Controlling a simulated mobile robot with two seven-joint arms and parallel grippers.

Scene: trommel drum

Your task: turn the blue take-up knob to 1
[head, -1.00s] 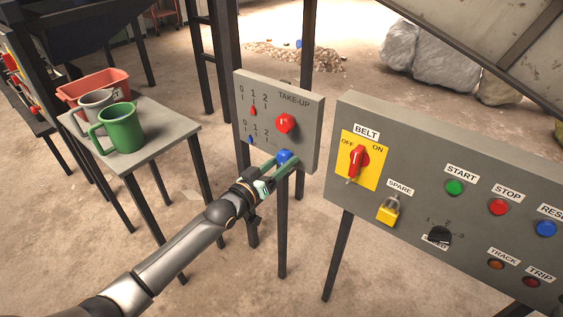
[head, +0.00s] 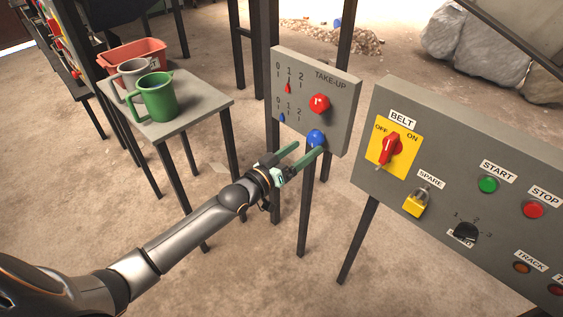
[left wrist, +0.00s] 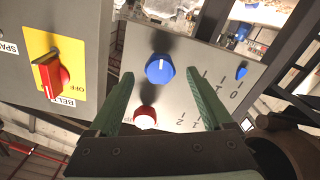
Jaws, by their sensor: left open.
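The blue take-up knob (head: 316,138) is at the lower right of the grey TAKE-UP panel (head: 340,104). In the left wrist view the knob (left wrist: 160,69) shows a white line on its face, tilted slightly right of upright. The small blue pointer (head: 282,117) is on the lower 0-1-2 scale and appears near 0. My left gripper (head: 309,149) is open in front of the knob, its green fingertips to either side. In the left wrist view the knob appears between and beyond the open fingers (left wrist: 162,88); contact cannot be told. My right gripper is out of view.
A red knob (head: 319,103) sits just above the blue one, with its red pointer (head: 288,88) near 1. The belt panel (head: 450,155) stands close on the right. A small table (head: 200,108) with mugs and a red bin stands left.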

